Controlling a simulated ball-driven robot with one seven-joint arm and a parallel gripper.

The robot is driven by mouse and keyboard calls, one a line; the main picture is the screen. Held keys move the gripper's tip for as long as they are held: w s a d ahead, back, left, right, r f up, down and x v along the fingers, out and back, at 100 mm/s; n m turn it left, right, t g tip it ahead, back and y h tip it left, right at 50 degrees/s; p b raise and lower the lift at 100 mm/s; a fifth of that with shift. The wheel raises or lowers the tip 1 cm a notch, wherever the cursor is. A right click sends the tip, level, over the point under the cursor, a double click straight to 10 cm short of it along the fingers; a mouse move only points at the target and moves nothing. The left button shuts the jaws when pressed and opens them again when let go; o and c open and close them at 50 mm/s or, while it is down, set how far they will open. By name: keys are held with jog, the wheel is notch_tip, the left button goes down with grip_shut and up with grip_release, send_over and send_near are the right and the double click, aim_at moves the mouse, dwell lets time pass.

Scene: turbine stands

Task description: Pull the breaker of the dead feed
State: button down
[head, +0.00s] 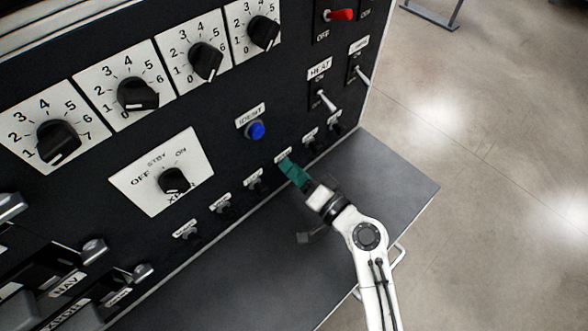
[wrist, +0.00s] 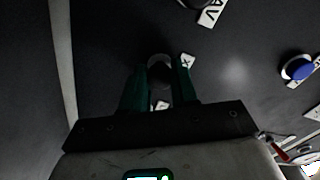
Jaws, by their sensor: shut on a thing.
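A row of several small black breaker knobs, each under a white label, runs along the lower edge of the black panel (head: 110,165) in the head view. My gripper (head: 287,164), with green fingers, reaches one knob towards the right of the row. In the wrist view my gripper (wrist: 161,80) has its fingers on both sides of a round dark breaker knob (wrist: 160,65), shut on it. The fingers largely hide this knob in the head view. Free breakers show to its left (head: 254,184) and right (head: 310,145). The label lettering is too small to read.
Above the row are a blue button (head: 256,130), a rotary switch (head: 173,180), several numbered dials (head: 137,94), toggle switches (head: 325,100) and a red-handled switch (head: 341,15). A dark shelf (head: 400,185) juts out below the panel. Open floor lies to the right.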

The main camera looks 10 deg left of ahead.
jog(key=shift+s+d, duration=0.25)
jog(key=shift+d, duration=0.15)
jog(key=c, duration=0.8)
grip_release()
jog(key=shift+s, duration=0.1)
jog(key=shift+o, duration=0.8)
jog(key=shift+d, duration=0.1)
jog(key=b+v, duration=0.1)
jog(key=v, duration=0.6)
